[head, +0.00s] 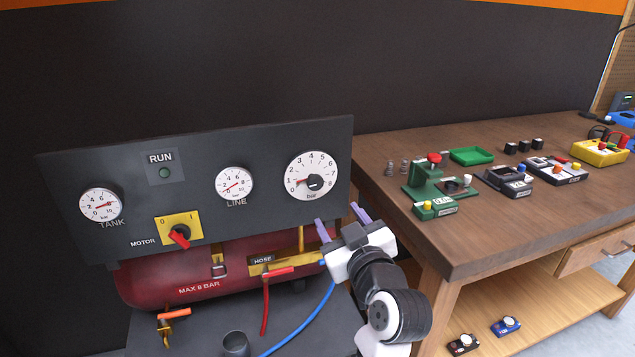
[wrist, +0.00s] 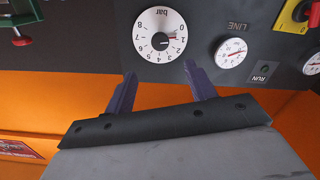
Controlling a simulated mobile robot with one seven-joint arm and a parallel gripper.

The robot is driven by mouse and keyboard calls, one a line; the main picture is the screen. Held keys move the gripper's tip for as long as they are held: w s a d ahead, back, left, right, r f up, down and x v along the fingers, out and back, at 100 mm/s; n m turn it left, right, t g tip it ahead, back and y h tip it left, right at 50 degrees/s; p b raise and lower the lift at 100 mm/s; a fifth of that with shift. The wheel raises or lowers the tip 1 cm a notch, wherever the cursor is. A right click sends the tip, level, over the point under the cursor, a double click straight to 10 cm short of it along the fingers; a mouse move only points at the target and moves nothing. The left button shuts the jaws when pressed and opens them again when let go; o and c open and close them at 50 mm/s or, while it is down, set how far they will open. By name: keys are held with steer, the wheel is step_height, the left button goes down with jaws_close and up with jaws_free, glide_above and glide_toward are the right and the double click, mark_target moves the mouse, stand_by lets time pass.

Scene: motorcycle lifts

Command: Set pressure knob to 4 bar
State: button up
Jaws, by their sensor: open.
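The pressure knob (head: 315,182) is a small black knob at the centre of a white bar dial (head: 312,161) on the right of the dark panel. Its red pointer points left, near the 1. My gripper (head: 339,216) is open and empty, below and slightly right of the dial in the head view. In the wrist view its two purple fingers (wrist: 159,70) are spread below the dial, apart from the knob.
The panel also carries a LINE gauge (head: 234,184), a TANK gauge (head: 101,205), a red motor switch (head: 179,236) and a RUN lamp (head: 164,173). A red tank (head: 150,285) and blue hose (head: 312,318) lie below. A wooden bench (head: 480,240) with several devices stands close on the right.

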mark_target(316, 184)
steer(key=p+x, duration=0.3)
steer(key=x, duration=1)
steer(key=c, duration=1)
steer(key=shift+o, duration=0.2)
steer(key=shift+m, duration=0.3)
